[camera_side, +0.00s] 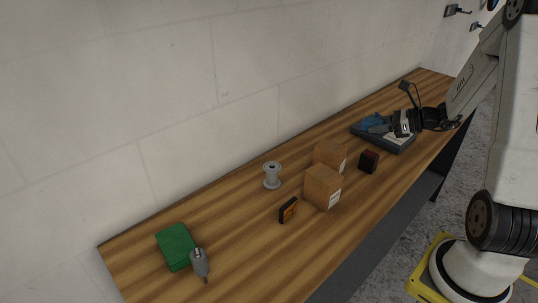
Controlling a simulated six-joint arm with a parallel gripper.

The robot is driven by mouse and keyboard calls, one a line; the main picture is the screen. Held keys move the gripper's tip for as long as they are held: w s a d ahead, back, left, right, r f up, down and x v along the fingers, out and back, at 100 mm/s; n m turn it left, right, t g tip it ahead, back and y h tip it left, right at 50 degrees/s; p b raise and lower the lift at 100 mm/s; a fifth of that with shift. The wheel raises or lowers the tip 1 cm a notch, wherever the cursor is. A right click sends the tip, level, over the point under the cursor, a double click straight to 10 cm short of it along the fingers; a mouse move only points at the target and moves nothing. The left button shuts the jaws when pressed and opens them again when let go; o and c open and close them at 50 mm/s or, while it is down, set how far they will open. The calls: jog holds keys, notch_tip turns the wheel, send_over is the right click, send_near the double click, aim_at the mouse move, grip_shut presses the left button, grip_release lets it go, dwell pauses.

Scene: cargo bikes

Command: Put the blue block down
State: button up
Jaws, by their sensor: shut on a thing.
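My gripper (377,127) is at the far right end of the wooden table, over a dark blue-grey tray-like object (404,149). It points left and is shut on a blue block (371,119), small in this view and partly hidden by the fingers. I cannot tell whether the block touches the tray-like object or hangs just above it.
On the wooden table (240,255), a dark red-black block (369,161) and two cardboard boxes (323,187) (330,153) stand nearby. Farther left are a grey spool (272,176), an orange-black item (288,210), a green block (175,246) and a grey tool (200,263). A wall runs behind.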

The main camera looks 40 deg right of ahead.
jog(key=shift+f, duration=0.85)
jog(key=shift+w, duration=0.15)
jog(key=shift+w+d+f, duration=1.1)
jog(key=shift+w+f, duration=0.45)
jog(key=shift+w, duration=0.35)
jog(key=shift+w+d+f, duration=1.1)
jog(key=shift+w+f, duration=0.45)
jog(key=shift+w, duration=0.4)
jog(key=shift+w+d+f, duration=1.1)
jog(key=shift+w+f, duration=0.45)
jog(key=shift+w, duration=0.35)
jog(key=shift+w+d+f, duration=0.15)
jog(key=shift+w+f, duration=0.1)
jog(key=shift+f, duration=1.6)
jog(key=shift+f, duration=0.15)
